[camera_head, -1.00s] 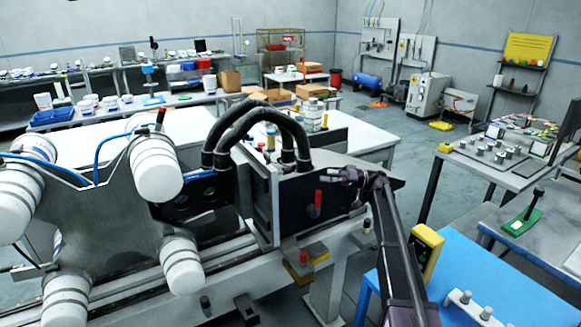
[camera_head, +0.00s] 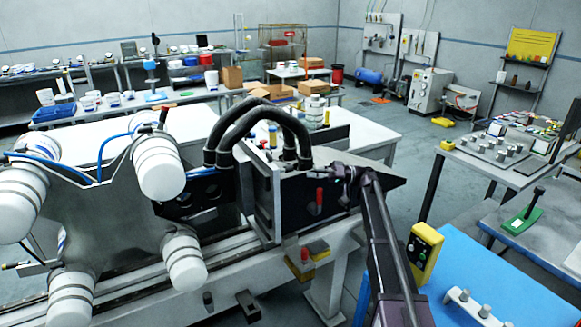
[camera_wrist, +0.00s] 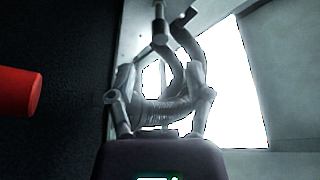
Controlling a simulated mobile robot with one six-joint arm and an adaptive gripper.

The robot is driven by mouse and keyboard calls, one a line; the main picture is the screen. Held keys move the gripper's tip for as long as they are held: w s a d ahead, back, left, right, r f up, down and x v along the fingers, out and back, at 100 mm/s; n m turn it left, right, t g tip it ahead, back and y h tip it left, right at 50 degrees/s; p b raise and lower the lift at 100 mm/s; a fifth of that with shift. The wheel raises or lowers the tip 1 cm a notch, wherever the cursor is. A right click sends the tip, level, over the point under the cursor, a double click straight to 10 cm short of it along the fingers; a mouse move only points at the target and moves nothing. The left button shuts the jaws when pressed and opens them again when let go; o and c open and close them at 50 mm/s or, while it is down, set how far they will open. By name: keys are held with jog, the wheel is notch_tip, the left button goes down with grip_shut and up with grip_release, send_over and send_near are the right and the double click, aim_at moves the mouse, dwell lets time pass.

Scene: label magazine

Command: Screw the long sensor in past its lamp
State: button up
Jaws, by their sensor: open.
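My gripper (camera_head: 343,172) is open in front of the upper right part of the dark machine plate (camera_head: 292,198). In the wrist view my gripper (camera_wrist: 171,20) has its jointed fingers reaching upward, and I see nothing clearly held. A red cylindrical knob (camera_head: 319,194) stands out from the plate, left of and below my gripper. A red cylinder also shows at the left edge of the wrist view (camera_wrist: 18,91). I cannot pick out the long sensor or its lamp with certainty; both are too small or hidden behind the fingers.
Thick black hoses (camera_head: 262,112) arch over the machine left of my gripper. White rollers (camera_head: 158,168) stand farther left. A yellow button box (camera_head: 422,252) and a blue table (camera_head: 480,265) are at right. Bare grey floor (camera_head: 412,192) lies behind the arm.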

aim_at(289, 168)
jog(key=p+x, duration=0.2)
jog(key=x, duration=0.6)
jog(key=shift+a+r, duration=0.1)
jog(key=shift+a, duration=0.2)
grip_shut()
